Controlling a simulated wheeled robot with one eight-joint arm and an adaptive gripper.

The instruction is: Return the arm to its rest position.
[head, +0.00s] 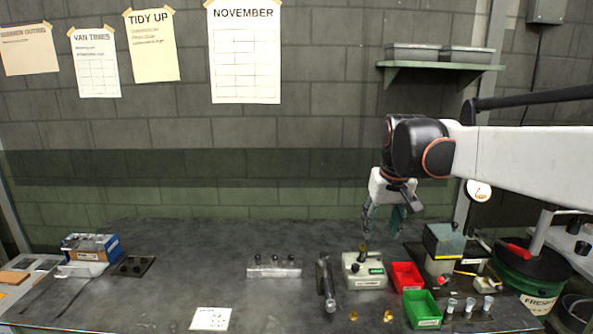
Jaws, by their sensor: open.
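My arm reaches in from the right, and my gripper (384,225) hangs below its dark wrist, pointing down. It is open, with no object visible between its fingers. It is above and slightly right of a beige machine (363,283) with a green label on the dark bench. The tip of the left finger appears close to the machine's top in the picture; I cannot tell whether they touch.
A red bin (407,276) and a green bin (422,311) stand right of the machine. A dark upright bar (325,284) and a metal block with black knobs (274,271) stand left. Small brass pieces (388,315) lie in front. The bench's middle left is mostly clear.

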